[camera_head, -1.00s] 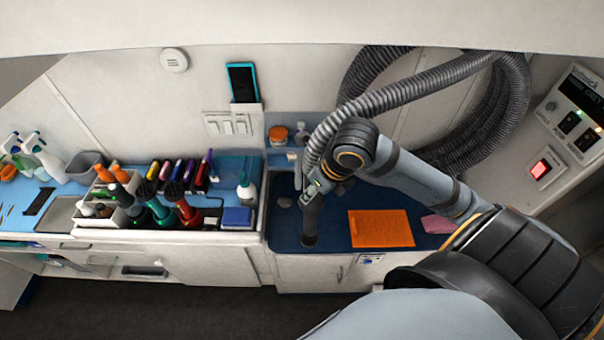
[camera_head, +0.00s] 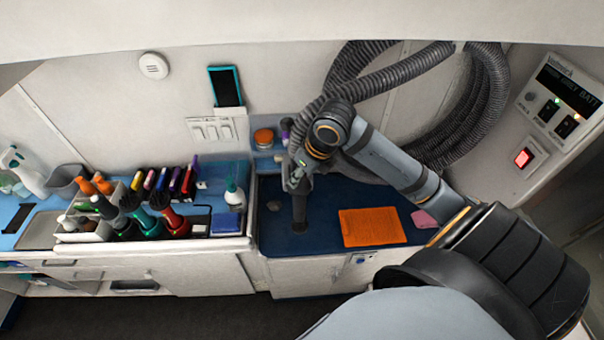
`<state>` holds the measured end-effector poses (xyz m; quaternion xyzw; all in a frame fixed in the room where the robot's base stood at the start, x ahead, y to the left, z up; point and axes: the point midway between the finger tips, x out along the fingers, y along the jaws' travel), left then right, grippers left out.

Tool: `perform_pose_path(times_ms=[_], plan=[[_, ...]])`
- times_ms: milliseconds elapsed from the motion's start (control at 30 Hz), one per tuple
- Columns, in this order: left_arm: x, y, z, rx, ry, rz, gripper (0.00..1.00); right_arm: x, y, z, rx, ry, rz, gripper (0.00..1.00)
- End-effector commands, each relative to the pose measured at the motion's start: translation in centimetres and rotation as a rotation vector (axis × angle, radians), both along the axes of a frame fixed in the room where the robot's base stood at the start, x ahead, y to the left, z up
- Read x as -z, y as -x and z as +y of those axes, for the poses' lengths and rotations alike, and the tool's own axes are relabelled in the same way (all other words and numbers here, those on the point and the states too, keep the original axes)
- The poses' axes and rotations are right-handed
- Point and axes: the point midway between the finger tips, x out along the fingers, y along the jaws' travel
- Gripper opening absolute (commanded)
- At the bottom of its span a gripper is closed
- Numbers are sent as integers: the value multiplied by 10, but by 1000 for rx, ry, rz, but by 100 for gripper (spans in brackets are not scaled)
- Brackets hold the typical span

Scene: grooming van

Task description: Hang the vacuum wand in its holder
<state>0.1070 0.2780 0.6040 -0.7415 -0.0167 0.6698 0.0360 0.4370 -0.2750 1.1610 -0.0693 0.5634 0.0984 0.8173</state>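The vacuum wand (camera_head: 299,212) is a dark, short tube held roughly upright over the blue counter, left of the orange cloth. My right gripper (camera_head: 297,184), on the arm from the right, appears closed around its upper part; the fingers are small and partly hidden. I cannot tell whether the wand's lower end touches the counter. The grey ribbed hose (camera_head: 400,78) runs from near the gripper up to the coiled hose on the back wall. I cannot make out the wand's holder. My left gripper is not in view.
An orange cloth (camera_head: 372,227) and pink cloth (camera_head: 424,219) lie on the counter. A white caddy (camera_head: 88,236) with grooming tools stands left. A jar (camera_head: 263,137) sits on the back shelf. A control panel (camera_head: 561,103) is on the right wall.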

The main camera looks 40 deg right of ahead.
Motion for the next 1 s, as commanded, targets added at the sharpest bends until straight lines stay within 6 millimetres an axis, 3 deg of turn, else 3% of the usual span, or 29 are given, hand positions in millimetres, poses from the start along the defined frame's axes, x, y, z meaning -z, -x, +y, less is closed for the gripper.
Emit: perform_pose_path(times_ms=[600,1000], plan=[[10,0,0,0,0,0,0,1,-48,-29,0,-3,-3,0],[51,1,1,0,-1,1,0,7,-60,-34,2,-1,-5,0]])
